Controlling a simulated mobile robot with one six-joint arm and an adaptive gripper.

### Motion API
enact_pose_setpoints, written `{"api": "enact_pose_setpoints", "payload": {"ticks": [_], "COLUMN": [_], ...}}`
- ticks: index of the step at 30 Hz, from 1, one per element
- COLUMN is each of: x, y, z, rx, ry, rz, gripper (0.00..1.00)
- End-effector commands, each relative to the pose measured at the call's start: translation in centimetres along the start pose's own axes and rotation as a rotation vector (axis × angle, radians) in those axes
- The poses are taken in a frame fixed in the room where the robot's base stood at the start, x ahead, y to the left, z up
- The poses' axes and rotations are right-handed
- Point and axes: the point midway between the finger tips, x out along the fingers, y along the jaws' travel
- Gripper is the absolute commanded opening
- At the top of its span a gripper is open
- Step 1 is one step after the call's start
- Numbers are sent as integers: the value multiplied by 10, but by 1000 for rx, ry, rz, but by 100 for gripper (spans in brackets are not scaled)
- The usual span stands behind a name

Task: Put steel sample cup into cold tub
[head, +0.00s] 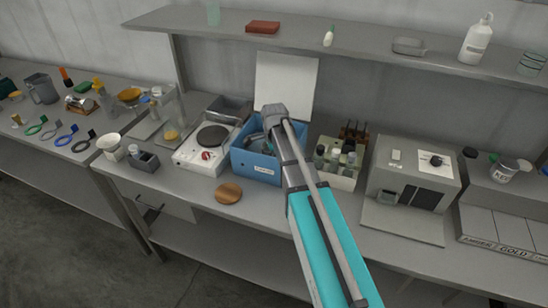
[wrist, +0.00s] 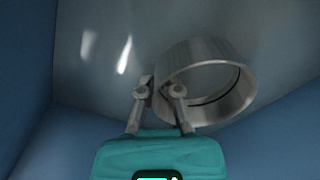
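The cold tub is a blue open box (head: 240,160) with a white label, standing mid-bench in the head view. My arm reaches over it from the front and hides part of its inside. In the wrist view, blue tub walls (wrist: 25,85) rise around a grey, shiny bottom. The steel sample cup (wrist: 205,52) is a round, bare-metal cup just right of my fingertips, inside the tub. My gripper (wrist: 162,90) has its two fingers close together, one on each side of the cup's left wall, seemingly pinching it. Whether the cup touches the bottom is unclear.
A hotplate (head: 205,148) stands left of the tub, and a beige rack with bottles (head: 342,180) right of it. A round wooden piece (head: 228,193) lies in front. A grey instrument (head: 412,180) stands farther right. A shelf (head: 370,50) runs above the bench.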

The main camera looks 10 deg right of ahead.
Motion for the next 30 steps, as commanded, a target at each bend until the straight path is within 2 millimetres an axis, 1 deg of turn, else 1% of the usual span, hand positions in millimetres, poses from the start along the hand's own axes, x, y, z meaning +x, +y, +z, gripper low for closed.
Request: {"api": "enact_pose_setpoints", "payload": {"ticks": [1,3,5,20,26,30], "x": [0,0,0,-3,-13,-23], "y": [0,0,0,0,0,0], "z": [0,0,0,-1,-1,-1], "rx": [0,0,0,1,1,1], "ry": [0,0,0,0,0,0], "rz": [0,0,0,0,0,0], "gripper": [20,33,43,43,43,43]}}
